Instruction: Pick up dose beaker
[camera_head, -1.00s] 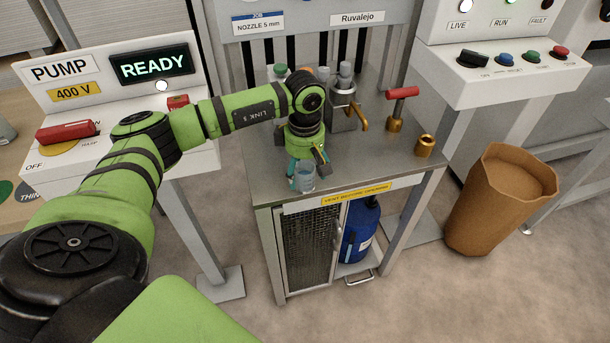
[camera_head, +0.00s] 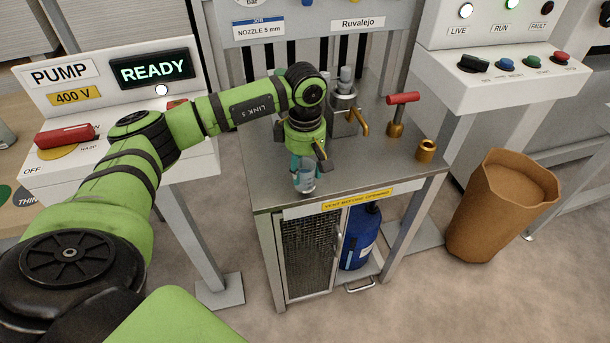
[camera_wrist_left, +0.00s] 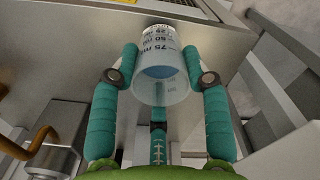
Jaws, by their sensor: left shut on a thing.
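The dose beaker (camera_head: 307,181) is a small clear cup with blue liquid, at the front edge of the steel bench top (camera_head: 375,168). In the left wrist view the beaker (camera_wrist_left: 160,62) shows dark scale marks and sits between the teal fingers. My left gripper (camera_head: 302,168) points down and is shut on the beaker. In the left wrist view its fingertips (camera_wrist_left: 158,78) press on both sides of the beaker. I cannot tell whether the beaker's base touches the bench top. My right gripper is not in view.
A blue bottle (camera_head: 361,240) is under the bench. A brown bin (camera_head: 490,215) stands right. The PUMP panel (camera_head: 110,85) is left.

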